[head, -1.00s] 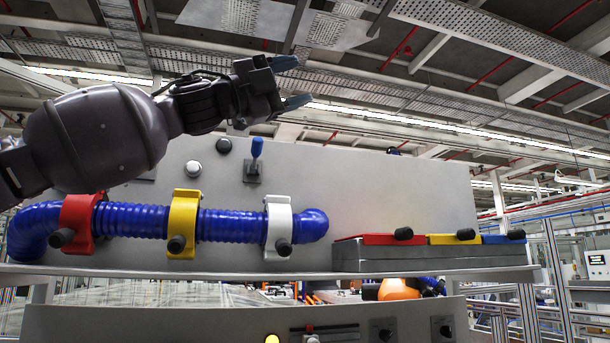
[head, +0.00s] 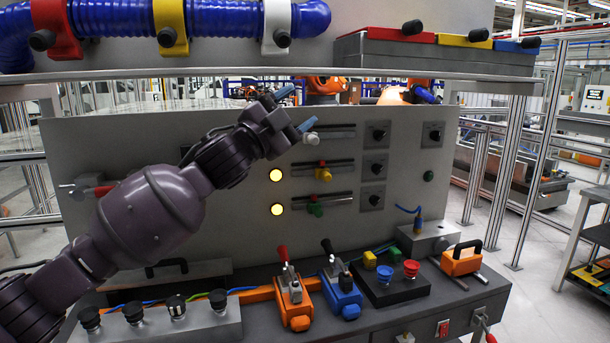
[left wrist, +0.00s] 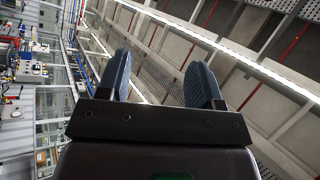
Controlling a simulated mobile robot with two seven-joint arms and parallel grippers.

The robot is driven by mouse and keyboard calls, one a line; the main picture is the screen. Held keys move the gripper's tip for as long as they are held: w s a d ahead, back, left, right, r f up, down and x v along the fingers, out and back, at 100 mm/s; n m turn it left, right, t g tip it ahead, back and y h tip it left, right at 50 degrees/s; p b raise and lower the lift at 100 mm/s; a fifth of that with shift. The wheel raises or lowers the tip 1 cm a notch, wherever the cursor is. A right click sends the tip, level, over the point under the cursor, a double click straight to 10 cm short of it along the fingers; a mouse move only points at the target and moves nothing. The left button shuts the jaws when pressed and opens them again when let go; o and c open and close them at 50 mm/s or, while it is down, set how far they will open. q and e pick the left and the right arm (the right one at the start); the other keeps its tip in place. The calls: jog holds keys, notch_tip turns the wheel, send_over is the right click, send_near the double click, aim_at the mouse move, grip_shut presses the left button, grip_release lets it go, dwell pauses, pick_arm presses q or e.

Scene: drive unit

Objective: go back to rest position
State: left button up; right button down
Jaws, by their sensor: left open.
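My left gripper (head: 296,108) is in front of the upper part of the grey control panel (head: 120,140) in the head view. Its two blue fingers are apart and nothing is between them. In the left wrist view the left gripper (left wrist: 160,82) also shows open and empty, with the ceiling behind it. The fingertips appear close to the top white-knobbed slider (head: 311,138) in the picture, but I cannot tell the distance. My right gripper is not in view.
Open floor (head: 530,240) lies at right.

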pick_arm(q)
jog(key=s+a+f+n+t+y, duration=0.1)
jog(key=s+a+f+n+y, duration=0.3)
jog(key=f, duration=0.8)
jog(key=s+a+f+n+y, duration=0.1)
jog(key=a+f+n+y, duration=0.35)
jog(key=f, duration=0.75)
jog(key=s+a+f+n+t+y, duration=0.1)
jog(key=s+a+f+n+y, duration=0.2)
jog(key=a+f+n, duration=0.65)
jog(key=s+a+f+n+g+y, duration=0.1)
jog(key=s+a+f+g+y, duration=0.1)
jog(key=s+f, duration=1.1)
jog(key=s+a+f+n+g+y, duration=0.2)
jog(key=s+a+f, duration=0.4)
jog(key=s+f, duration=0.8)
notch_tip(320, 180, down, 3)
jog(key=shift+s+r+g+y, duration=0.2)
jog(key=shift+g+y, duration=0.65)
jog(key=shift+g, duration=0.05)
jog(key=shift+c, duration=0.4)
